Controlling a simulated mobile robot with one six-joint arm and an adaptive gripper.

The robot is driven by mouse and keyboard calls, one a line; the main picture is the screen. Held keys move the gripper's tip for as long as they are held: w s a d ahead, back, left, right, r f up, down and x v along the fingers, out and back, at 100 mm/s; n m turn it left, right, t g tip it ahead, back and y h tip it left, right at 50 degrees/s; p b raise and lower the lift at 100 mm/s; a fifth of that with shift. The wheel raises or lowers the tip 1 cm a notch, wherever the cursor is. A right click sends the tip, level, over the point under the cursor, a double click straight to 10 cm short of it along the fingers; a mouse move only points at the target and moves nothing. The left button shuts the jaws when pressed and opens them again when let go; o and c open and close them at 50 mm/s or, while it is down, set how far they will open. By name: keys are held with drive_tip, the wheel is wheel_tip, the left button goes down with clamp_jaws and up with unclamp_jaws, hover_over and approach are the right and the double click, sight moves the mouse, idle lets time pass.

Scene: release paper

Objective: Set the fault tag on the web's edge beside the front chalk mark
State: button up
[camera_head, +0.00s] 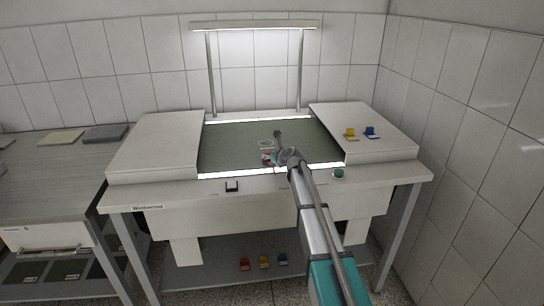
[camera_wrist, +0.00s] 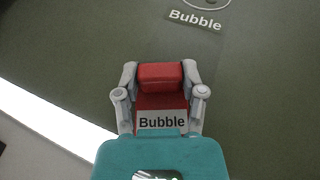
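My gripper (camera_wrist: 160,78) is shut on a red fault tag (camera_wrist: 160,101), with one finger on each side. The tag has a white label reading "Bubble". The web is a dark grey-green sheet on a lit table. A round chalk mark with the word "Bubble" (camera_wrist: 205,5) lies at the top of the wrist view, cut off by the frame. The web's bright near edge (camera_wrist: 55,120) runs diagonally at left. Whether the tag touches the web, I cannot tell.
A yellow tag (camera_head: 350,133) and a blue tag (camera_head: 371,133) stand on the right side panel. Red, yellow and blue tags (camera_head: 264,262) sit on the lower shelf. A green button (camera_head: 338,174) and a black switch (camera_head: 232,186) are on the front. A lamp frame (camera_head: 255,25) stands behind.

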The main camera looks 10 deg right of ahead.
drive_tip(key=o, duration=0.3)
drive_tip(key=shift+r, duration=0.15)
drive_tip(key=p+v, duration=0.5)
drive_tip(key=v, duration=0.7)
drive_tip(key=shift+r, duration=0.1)
idle(0.7)
drive_tip(key=shift+a, duration=0.1)
